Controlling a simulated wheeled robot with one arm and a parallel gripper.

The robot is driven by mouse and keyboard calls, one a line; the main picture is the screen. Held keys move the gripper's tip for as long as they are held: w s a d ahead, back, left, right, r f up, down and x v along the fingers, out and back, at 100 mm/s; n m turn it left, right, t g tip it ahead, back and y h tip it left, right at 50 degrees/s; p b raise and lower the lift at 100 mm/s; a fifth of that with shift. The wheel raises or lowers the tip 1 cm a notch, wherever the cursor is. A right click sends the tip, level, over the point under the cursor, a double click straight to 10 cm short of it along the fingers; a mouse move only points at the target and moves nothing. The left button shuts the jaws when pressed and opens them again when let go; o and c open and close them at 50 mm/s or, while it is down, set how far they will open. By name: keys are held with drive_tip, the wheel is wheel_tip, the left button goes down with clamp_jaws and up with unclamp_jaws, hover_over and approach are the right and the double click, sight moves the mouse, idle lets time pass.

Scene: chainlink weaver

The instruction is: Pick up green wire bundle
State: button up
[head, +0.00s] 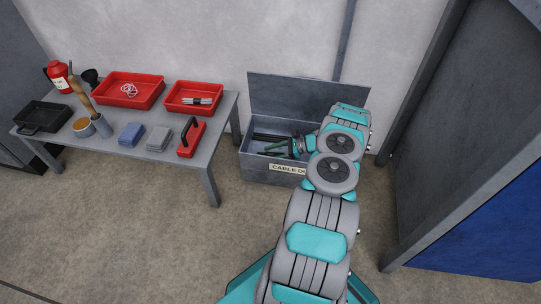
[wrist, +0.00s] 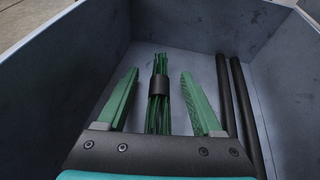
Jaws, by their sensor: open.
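The green wire bundle (wrist: 160,98) lies in the open grey box, held together by a dark band around its middle. It also shows in the head view (head: 277,144) as a thin green strip to the left of my gripper. My gripper (wrist: 159,82) is open, with its green fingers on either side of the bundle and gaps between each finger and the wires. In the head view my gripper (head: 291,148) is at the box's opening. The bundle's lower end is hidden behind the gripper body in the wrist view.
Black rods (wrist: 234,105) lie in the grey box (head: 257,171) to the right of the bundle. The box walls surround my gripper and its lid (head: 290,95) stands open at the back. A grey table (head: 212,159) with red trays stands to the left.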

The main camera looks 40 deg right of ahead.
drive_tip(key=shift+w+a, duration=0.1)
clamp_jaws()
idle(0.5)
